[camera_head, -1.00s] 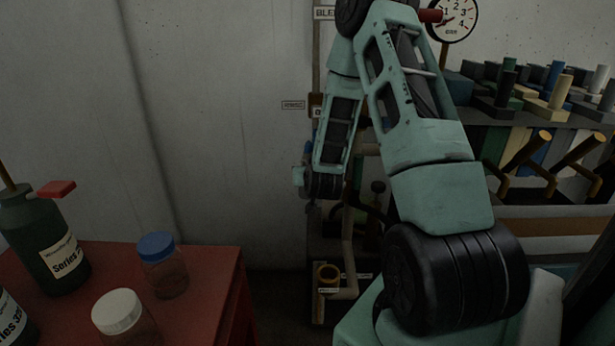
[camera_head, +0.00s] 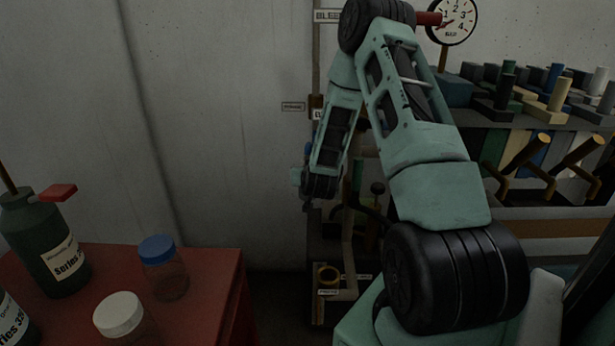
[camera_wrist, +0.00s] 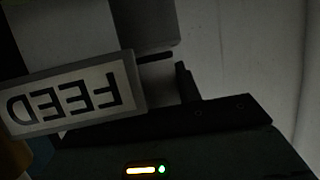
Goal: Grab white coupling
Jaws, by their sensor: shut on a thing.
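My gripper's dark body shows along the bottom of the wrist view, with a dark finger (camera_wrist: 185,85) rising from it. My gripper is shut on a pale grey-white piece (camera_wrist: 65,35), which looks like the white coupling. The piece is dim, and the exact contact is hidden. A plate reading FEED (camera_wrist: 70,100), upside down in the wrist view, lies across the front of this piece. In the head view, the wrist end of my arm is low in front of the wall, and the fingers and coupling cannot be made out.
A red table (camera_head: 215,265) at left holds a blue-lidded jar (camera_head: 162,270), a white-lidded jar (camera_head: 120,318) and dark bottles (camera_head: 45,250). A rack of coloured blocks (camera_head: 540,95) and a round gauge (camera_head: 452,20) stand at right.

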